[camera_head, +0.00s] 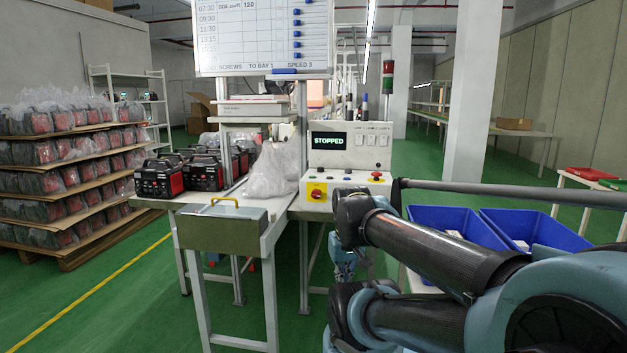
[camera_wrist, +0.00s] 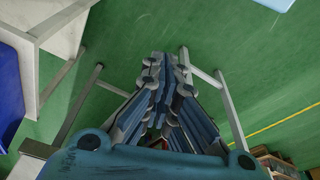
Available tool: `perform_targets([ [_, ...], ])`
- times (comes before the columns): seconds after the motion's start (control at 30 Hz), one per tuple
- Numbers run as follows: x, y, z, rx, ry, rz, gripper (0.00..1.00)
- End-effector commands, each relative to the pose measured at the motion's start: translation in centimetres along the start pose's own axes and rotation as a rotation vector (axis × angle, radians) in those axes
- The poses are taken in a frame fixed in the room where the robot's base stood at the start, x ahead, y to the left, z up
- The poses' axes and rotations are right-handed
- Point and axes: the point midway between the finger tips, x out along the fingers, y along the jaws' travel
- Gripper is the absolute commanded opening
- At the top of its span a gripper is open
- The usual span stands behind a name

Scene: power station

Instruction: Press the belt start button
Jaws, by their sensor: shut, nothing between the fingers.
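The control box (camera_head: 342,148) stands on the bench with its display (camera_head: 328,141) reading STOPPED. Its sloped front panel carries a row of small buttons (camera_head: 334,177), too small to read any labels. A red mushroom button (camera_head: 375,176) is at the panel's right and a yellow plate with a red knob (camera_head: 316,191) at its lower left. Part of the panel's lower right is behind my arm. My gripper (camera_head: 344,272) hangs below the panel, apart from it. In the wrist view my gripper (camera_wrist: 167,62) is shut and empty, over green floor.
A grey metal box with a yellow handle (camera_head: 224,224) is on the left bench, near plastic bags (camera_head: 273,170) and red-black units (camera_head: 159,178). Blue bins (camera_head: 455,222) stand right, behind my arm. A grey rail (camera_head: 500,189) crosses above them. Bench legs (camera_wrist: 205,78) flank my gripper.

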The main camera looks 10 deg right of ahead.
Motion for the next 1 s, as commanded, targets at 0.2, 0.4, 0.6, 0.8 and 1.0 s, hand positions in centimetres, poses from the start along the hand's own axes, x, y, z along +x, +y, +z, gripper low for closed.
perform_targets([
  [0.2, -3.9, 0.6, -7.2, -0.075, 0.069, 0.021, 0.00],
  [0.4, -7.6, 1.1, -15.6, -0.166, 0.149, 0.051, 0.00],
  [0.6, -10.5, 1.5, -24.3, -0.255, 0.228, 0.088, 0.00],
  [0.8, -12.8, 1.8, -33.2, -0.345, 0.305, 0.129, 0.00],
  [1.0, -14.2, 1.8, -42.1, -0.436, 0.379, 0.173, 0.00],
])
